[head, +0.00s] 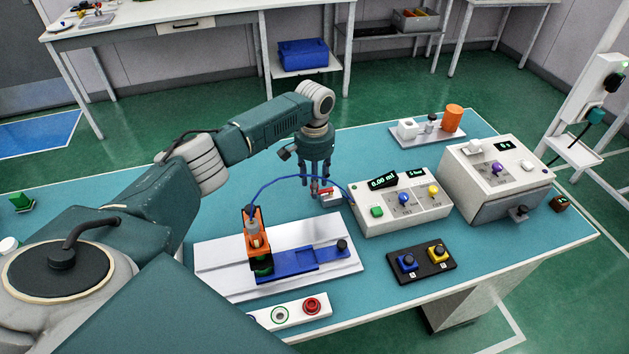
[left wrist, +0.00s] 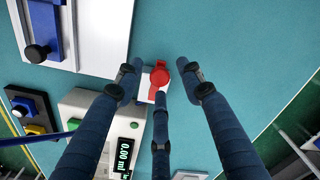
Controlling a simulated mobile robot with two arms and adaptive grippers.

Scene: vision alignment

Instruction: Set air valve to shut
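The air valve (head: 328,197) is a small white block with a red handle, standing on the teal table left of the grey meter box. My left gripper (head: 318,182) points down at the valve from above. My right gripper is in neither view.
The meter box (head: 400,212) with a blue cable stands right of the valve. A white plate with a blue slide (head: 300,262) and an orange bracket (head: 257,236) lies in front. A black two-button panel (head: 421,262) and a grey machine (head: 495,180) are further right.

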